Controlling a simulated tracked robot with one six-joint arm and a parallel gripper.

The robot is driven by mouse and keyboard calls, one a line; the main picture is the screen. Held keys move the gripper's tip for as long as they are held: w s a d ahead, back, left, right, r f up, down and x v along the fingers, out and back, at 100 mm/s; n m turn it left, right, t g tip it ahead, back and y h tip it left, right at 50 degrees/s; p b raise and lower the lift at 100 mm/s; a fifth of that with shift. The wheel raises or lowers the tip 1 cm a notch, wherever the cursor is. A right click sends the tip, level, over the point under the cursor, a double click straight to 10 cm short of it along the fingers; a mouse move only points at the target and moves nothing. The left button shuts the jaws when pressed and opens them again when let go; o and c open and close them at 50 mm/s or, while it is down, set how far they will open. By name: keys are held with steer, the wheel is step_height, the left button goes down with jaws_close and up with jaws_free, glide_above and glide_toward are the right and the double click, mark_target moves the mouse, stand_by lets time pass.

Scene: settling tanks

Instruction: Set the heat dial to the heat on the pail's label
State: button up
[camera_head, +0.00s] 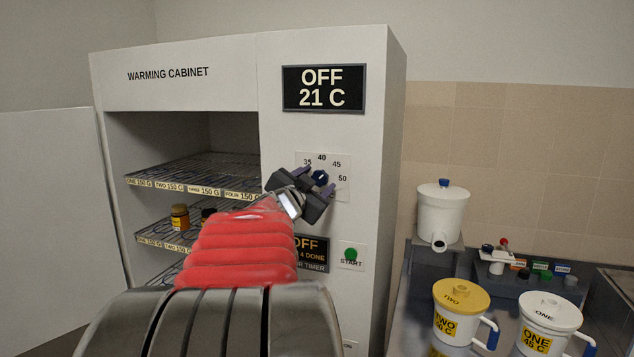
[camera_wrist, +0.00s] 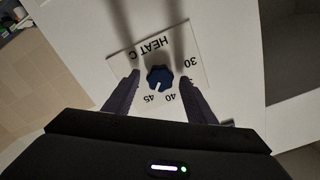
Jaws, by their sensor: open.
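The heat dial is a blue knob (camera_wrist: 159,78) on a white scale plate on the front of the warming cabinet (camera_head: 385,150). In the wrist view the plate reads HEAT C, with 30, 40 and 45 showing upside down. A pale mark on the knob faces roughly the 45 side; its exact setting is unclear. My gripper (camera_wrist: 161,82) is open, its fingers on either side of the knob with gaps. In the head view my gripper (camera_head: 318,188) partly covers the dial. The white pail ONE (camera_head: 549,320) has a yellow label that appears to read 45 C.
The cabinet display (camera_head: 323,88) reads OFF, 21 C. A green START button (camera_head: 351,254) is below the dial, beside a timer panel. A yellow-lidded pail TWO (camera_head: 459,308), its heat figure hard to read, and a white tank (camera_head: 441,212) stand right of the cabinet. Wire shelves (camera_head: 190,175) are at left.

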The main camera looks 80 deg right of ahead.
steer(key=w+a, duration=0.1)
steer(key=a, duration=1.2)
steer(key=shift+w, duration=0.1)
